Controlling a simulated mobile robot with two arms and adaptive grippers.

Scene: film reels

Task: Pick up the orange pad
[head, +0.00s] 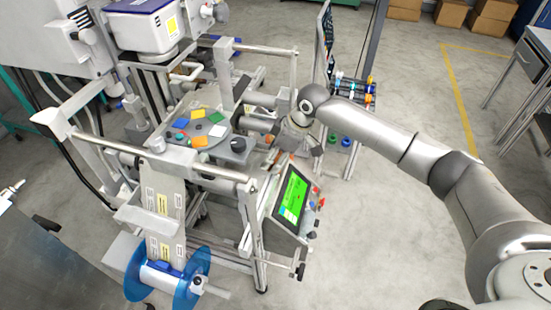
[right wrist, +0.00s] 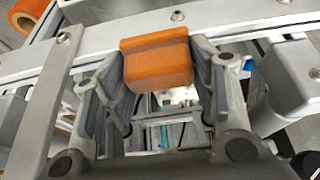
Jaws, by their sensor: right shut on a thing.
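An orange pad (right wrist: 158,62), a small block with a raised lip at its far edge, sits between the two grey fingers of my right gripper (right wrist: 158,78) in the right wrist view. The fingers are shut on its left and right sides. The pad is at a pale metal rail, and I cannot tell whether it still touches it. In the head view my right gripper (head: 284,140) reaches into the right side of the machine frame, and the pad is too small or hidden to make out there. My left gripper is not in view.
A grey disc (head: 172,137) with several coloured patches lies left of the gripper. A tilted green screen (head: 291,196) stands below it. A blue-flanged reel (head: 137,277) is at the front. Metal bars crowd the gripper; open floor (head: 420,80) lies at the right.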

